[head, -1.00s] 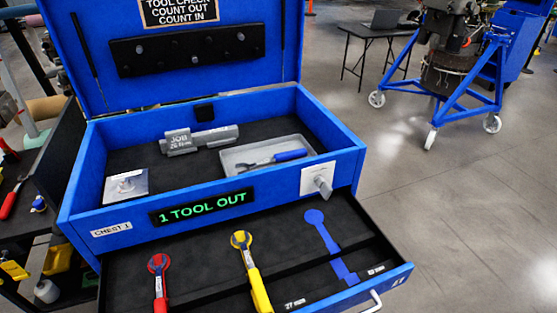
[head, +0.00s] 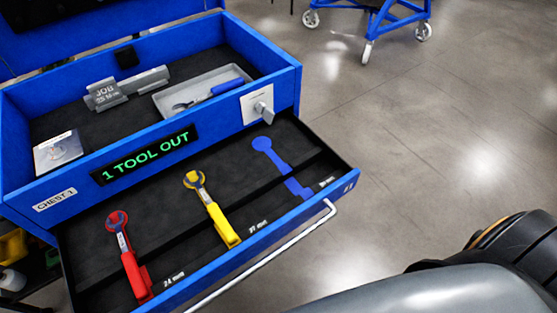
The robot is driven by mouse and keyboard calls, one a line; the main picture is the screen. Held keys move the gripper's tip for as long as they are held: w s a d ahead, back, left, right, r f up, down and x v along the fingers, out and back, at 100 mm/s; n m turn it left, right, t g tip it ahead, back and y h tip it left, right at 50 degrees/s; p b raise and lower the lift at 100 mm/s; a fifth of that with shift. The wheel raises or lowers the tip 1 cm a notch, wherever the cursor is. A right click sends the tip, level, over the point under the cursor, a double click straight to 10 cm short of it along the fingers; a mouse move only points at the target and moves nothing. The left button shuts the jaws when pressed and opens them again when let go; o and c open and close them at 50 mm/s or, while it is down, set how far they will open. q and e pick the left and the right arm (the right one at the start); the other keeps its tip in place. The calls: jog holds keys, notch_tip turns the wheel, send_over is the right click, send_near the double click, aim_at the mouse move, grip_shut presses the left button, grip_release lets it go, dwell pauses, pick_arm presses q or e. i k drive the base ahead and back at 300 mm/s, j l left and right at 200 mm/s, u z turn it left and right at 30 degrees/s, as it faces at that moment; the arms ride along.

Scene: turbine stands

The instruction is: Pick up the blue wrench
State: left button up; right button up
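A blue-handled wrench (head: 224,88) with a grey metal head lies in a shallow grey tray (head: 172,110) in the chest's open top compartment. The blue wrench-shaped mark (head: 270,154) in the open drawer (head: 176,277) is bare, with no tool on it. A red wrench (head: 128,262) and a yellow wrench (head: 217,218) lie in the same drawer, to the left of that mark. Neither of my grippers is in the head view. A grey and black part, probably of my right arm, fills the lower right corner.
The blue chest (head: 72,178) has its lid raised, and its display (head: 145,155) reads "1 TOOL OUT". A grey job sign (head: 118,92) stands beside the tray. The drawer's handle (head: 265,262) sticks out in front. Grey floor (head: 400,160) is clear to the right.

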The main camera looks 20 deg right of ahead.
aim_at(232, 85)
jog(key=i+l+u, duration=0.15)
jog(key=l+u, duration=0.15)
jog(key=i+l+u, duration=0.1)
jog(key=l+u, duration=0.15)
jog(key=l, duration=0.25)
jog(key=l+u, duration=0.3)
jog(key=l, duration=0.15)
jog(key=i, duration=0.05)
